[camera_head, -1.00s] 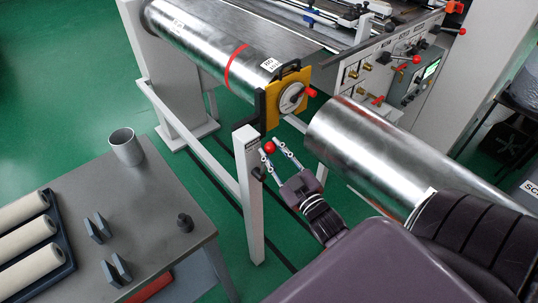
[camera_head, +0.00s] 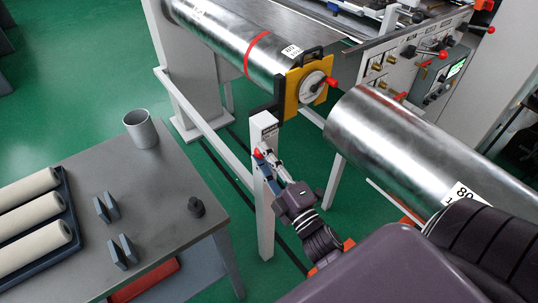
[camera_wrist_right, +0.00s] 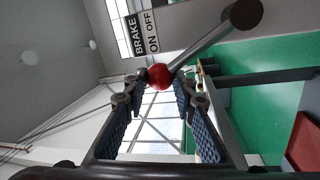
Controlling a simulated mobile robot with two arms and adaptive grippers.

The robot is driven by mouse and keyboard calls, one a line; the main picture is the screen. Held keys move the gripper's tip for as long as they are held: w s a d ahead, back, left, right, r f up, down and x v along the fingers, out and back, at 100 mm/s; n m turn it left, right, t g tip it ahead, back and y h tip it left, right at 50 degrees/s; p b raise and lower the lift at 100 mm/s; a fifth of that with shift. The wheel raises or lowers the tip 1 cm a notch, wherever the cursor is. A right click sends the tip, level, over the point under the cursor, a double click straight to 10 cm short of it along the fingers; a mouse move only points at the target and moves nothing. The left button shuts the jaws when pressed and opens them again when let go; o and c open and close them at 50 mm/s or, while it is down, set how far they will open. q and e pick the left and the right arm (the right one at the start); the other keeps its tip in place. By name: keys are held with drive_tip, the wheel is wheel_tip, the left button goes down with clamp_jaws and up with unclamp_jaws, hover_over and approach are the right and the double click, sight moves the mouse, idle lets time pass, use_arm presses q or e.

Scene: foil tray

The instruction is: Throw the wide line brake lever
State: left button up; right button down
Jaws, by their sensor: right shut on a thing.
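The brake lever is a metal rod with a red ball knob (camera_wrist_right: 160,76). In the right wrist view the rod runs from a dark round hub (camera_wrist_right: 247,14) down-left to the knob, beside a "BRAKE ON OFF" label (camera_wrist_right: 145,33). In the head view the red knob (camera_head: 258,153) shows small against the pale post (camera_head: 263,200); most of the rod is hidden or too small to tell. My right gripper (camera_head: 268,162) is at the upper part of the post, its fingertips (camera_wrist_right: 160,88) shut on the knob. My left gripper is not in view.
A grey table (camera_head: 165,190) with a metal cup (camera_head: 141,128) and rolls (camera_head: 35,222) stands left of the post. A large metal roller (camera_head: 400,140) lies to the right, close to my arm. A yellow-ended roller (camera_head: 307,90) is behind. Green floor shows between.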

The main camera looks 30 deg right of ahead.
drive_tip(key=shift+a+f+n+b, duration=0.35)
drive_tip(key=shift+f+n, duration=0.25)
drive_tip(key=shift+n, duration=0.1)
drive_tip(key=c, duration=1.6)
unclamp_jaws()
drive_tip(key=shift+d, duration=0.1)
drive_tip(key=s, duration=0.2)
drive_tip(key=s+f, duration=0.1)
drive_tip(key=s, duration=0.4)
drive_tip(key=shift+s+f, duration=0.15)
drive_tip(key=shift+s, duration=0.1)
